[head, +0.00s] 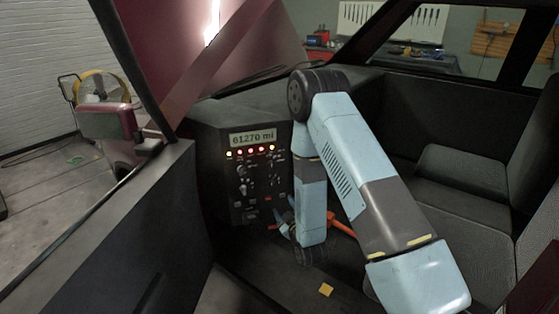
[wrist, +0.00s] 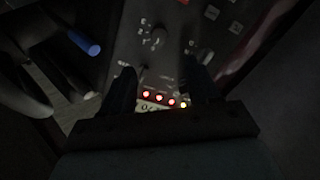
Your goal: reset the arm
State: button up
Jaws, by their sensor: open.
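My arm reaches in from the lower right of the head view. It bends at a dark elbow joint and its forearm hangs down in front of the dashboard. My gripper shows in the wrist view (wrist: 160,82) as two dark, spread fingers with nothing between them. The control panel (head: 243,190) lies beyond the fingers, and it also shows upside down in the wrist view (wrist: 170,55). Whether a fingertip touches the panel cannot be told. In the head view the gripper is mostly hidden behind the forearm.
The mileage display (head: 253,138) reads 61270 mi, with a row of lit lamps below it. An orange handle-like part (head: 342,229) is beside the forearm. A yellow square (head: 326,289) lies low on the floor. Seats (head: 465,180) stand right; the door (head: 110,235) and windscreen pillar bound the left.

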jog(key=w+d+r+m+g+h, duration=0.1)
jog(key=w+d+r, duration=0.1)
jog(key=r, duration=0.4)
jog(key=w+d+r+m+g+h, duration=0.1)
jog(key=w+d+r, duration=0.1)
jog(key=r, duration=0.4)
jog(key=s+d+r+m+g+h, duration=0.1)
jog(key=s+d+r+m+g, duration=0.15)
jog(key=r, duration=0.45)
jog(key=s+d+r+m+g+h, duration=0.1)
jog(key=s+d+r, duration=0.1)
jog(key=d+r, duration=0.3)
jog(key=s+d+r+m+g, duration=0.1)
jog(key=s+r, duration=0.4)
jog(key=s, duration=0.5)
jog(key=s+d+r+m+g+h, duration=0.1)
jog(key=s+d+r, duration=0.3)
jog(key=s, duration=0.7)
jog(key=s+d+r+m+g, duration=0.3)
jog(key=s+r, duration=0.3)
jog(key=s, duration=0.5)
jog(key=shift+h, duration=0.4)
jog(key=shift+g, duration=0.25)
